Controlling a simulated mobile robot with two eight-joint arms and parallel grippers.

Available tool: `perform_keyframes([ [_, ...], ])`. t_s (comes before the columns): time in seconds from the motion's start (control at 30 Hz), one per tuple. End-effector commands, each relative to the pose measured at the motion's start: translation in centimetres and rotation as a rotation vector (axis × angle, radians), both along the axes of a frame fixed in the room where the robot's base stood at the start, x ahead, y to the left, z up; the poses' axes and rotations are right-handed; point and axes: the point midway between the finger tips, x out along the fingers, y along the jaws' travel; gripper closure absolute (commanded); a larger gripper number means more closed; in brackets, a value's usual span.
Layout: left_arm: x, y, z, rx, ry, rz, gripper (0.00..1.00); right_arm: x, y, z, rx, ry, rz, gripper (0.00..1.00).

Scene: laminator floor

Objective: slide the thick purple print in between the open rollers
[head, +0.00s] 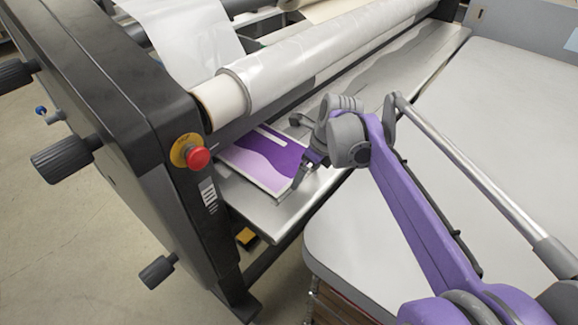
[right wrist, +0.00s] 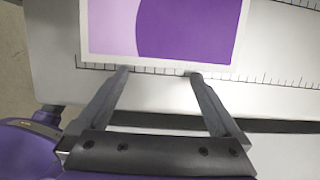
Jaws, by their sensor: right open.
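The purple print (head: 262,160), dark and light purple with a pale border, lies flat on the metal feed table (head: 275,218) at the laminator's left end. In the right wrist view the print (right wrist: 185,28) lies just ahead of my fingers. My right gripper (head: 300,175) is open at the print's near edge. Its two fingertips (right wrist: 157,71) are apart, at or just over the border; I cannot tell if they touch. The film roll (head: 320,62) lies above and beyond the print. The rollers and their gap are mostly hidden in shadow below it. My left gripper is out of view.
The black side housing (head: 130,105) with a red stop button (head: 198,158) and knobs stands left of the print. A pale table (head: 480,110) fills the right side. A ruler scale (right wrist: 275,80) runs along the feed table by the print's edge. The feed table is clear to the right.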

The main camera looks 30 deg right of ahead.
Motion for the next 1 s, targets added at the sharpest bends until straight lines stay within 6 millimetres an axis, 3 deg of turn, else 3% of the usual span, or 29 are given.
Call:
perform_keyframes([
  [1.0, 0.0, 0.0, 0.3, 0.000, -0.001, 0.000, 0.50, -1.0, -0.3, 0.0, 0.001, 0.000, 0.000, 0.00],
])
